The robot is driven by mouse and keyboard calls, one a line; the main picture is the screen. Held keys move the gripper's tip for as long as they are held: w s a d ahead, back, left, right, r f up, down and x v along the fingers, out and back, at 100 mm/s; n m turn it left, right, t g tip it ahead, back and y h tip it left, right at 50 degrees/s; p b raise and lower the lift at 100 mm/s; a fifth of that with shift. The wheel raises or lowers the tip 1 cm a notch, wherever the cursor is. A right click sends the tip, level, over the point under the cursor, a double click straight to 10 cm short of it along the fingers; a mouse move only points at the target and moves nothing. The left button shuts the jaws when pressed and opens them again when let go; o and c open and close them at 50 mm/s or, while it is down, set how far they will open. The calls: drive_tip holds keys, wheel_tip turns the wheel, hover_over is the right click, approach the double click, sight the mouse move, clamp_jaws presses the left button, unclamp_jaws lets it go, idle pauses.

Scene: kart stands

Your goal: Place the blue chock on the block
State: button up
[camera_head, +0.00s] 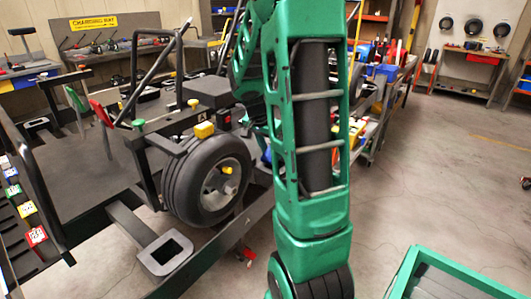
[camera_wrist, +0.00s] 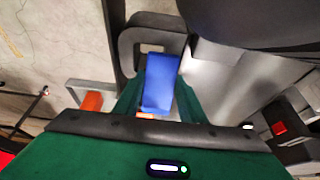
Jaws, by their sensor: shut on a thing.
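The blue chock (camera_wrist: 158,85) is between the green fingers of my gripper (camera_wrist: 158,98) in the wrist view, and the gripper is shut on it. A dark grey, rounded-square piece with a rectangular opening (camera_wrist: 126,42) lies beyond the chock. The chock overlaps its near edge in the picture; I cannot tell whether they touch. A similar grey open piece (camera_head: 150,262) shows at the lower left of the head view, at the end of a stand arm. I cannot tell for certain whether this is the block. My gripper and the chock do not show in the head view.
A black wheel (camera_head: 180,190) on a kart stand is left of my green arm in the head view. A green-rimmed container (camera_head: 405,272) is at the lower right. An orange piece (camera_wrist: 92,101) is left of my gripper. The floor at right is open.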

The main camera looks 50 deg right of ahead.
drive_tip(key=shift+s+a+f, duration=0.15)
drive_tip(key=shift+s+f, duration=0.2)
drive_tip(key=shift+f, duration=0.3)
drive_tip(key=o, duration=1.2)
drive_tip(key=shift+w+r, duration=0.2)
drive_tip(key=shift+r, duration=0.25)
drive_tip(key=v, duration=1.2)
drive_tip(key=s+a+f+n+y, duration=0.2)
drive_tip(key=s+a+n, duration=0.3)
drive_tip(key=s+a, duration=0.3)
drive_tip(key=s+a+f+n+y, duration=0.2)
drive_tip(key=s+a+f+n, duration=0.2)
drive_tip(key=s+a, duration=0.5)
drive_tip(key=s+n, duration=0.1)
drive_tip(key=s, duration=0.2)
drive_tip(key=shift+a+n+y, duration=0.3)
drive_tip(key=shift+n+y, duration=0.1)
